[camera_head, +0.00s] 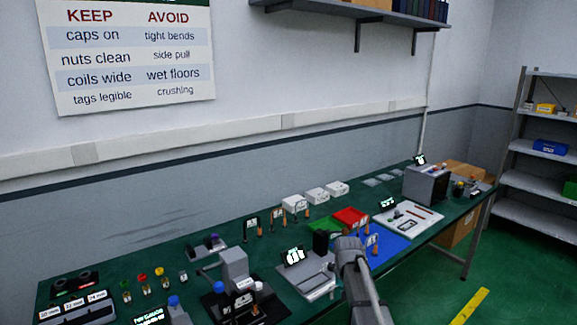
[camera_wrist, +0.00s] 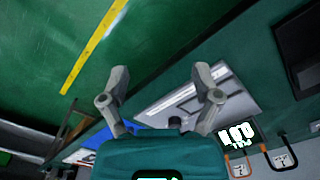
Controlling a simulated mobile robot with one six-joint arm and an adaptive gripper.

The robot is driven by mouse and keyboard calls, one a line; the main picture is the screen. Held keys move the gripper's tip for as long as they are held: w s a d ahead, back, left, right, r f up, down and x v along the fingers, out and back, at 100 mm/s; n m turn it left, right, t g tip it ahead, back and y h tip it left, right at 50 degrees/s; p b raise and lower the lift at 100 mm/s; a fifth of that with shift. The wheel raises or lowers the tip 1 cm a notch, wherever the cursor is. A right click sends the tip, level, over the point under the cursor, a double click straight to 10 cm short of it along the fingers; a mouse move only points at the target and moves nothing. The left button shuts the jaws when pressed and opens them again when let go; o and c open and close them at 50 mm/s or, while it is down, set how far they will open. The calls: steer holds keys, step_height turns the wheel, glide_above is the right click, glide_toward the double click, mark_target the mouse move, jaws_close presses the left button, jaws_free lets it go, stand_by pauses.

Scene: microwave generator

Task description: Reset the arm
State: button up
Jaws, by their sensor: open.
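My gripper (camera_wrist: 161,78) shows in the wrist view with its two grey fingers spread apart and nothing between them. Its teal body fills the lower middle of that view. In the head view my grey arm (camera_head: 356,275) rises from the bottom edge, right of centre, in front of the long green bench (camera_head: 215,270). The fingers cannot be made out in the head view. In the wrist view, a light tray (camera_wrist: 185,98) and a lit display (camera_wrist: 238,137) lie beyond the fingers, with no visible contact.
The bench holds several instruments, a red bin (camera_head: 350,216), a blue mat (camera_head: 395,240), white boxes (camera_head: 314,195) and a grey box-shaped device (camera_head: 426,184). A wall shelf (camera_head: 350,10) hangs above. Shelving (camera_head: 545,150) stands at right. Green floor with a yellow stripe (camera_head: 470,306) is open in front.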

steer(key=s+f+b, duration=0.2)
steer(key=s, duration=0.8)
steer(key=s+f+n+b, duration=0.1)
steer(key=s+f+b, duration=0.1)
steer(key=s, duration=0.7)
steer(key=shift+s+a+f, duration=0.2)
steer(key=shift+s+f, duration=0.2)
steer(key=shift+f, duration=0.15)
